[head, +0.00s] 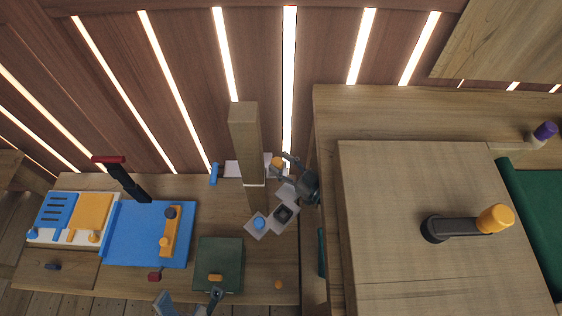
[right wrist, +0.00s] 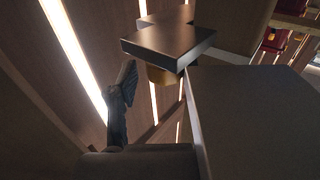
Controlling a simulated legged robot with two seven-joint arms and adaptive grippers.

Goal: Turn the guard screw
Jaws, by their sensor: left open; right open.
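No part is plainly marked as the guard screw, and I cannot tell which one it is. My right gripper (head: 287,171) is open close to the right of this knob; contact cannot be told. In the right wrist view a dark finger (right wrist: 121,100) stands left of a flat metallic block (right wrist: 168,42) with a yellow round part (right wrist: 161,76) beneath it. My left gripper (head: 190,302) is open at the bottom edge, below the blue board and dark green lid.
A wooden post (head: 245,135) rises beside the right gripper. A blue board (head: 128,240) and a dark green lid (head: 219,255) lie on the left table. A large wooden box (head: 400,270) at right carries a dark crank (head: 455,227) with a yellow knob (head: 495,218).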

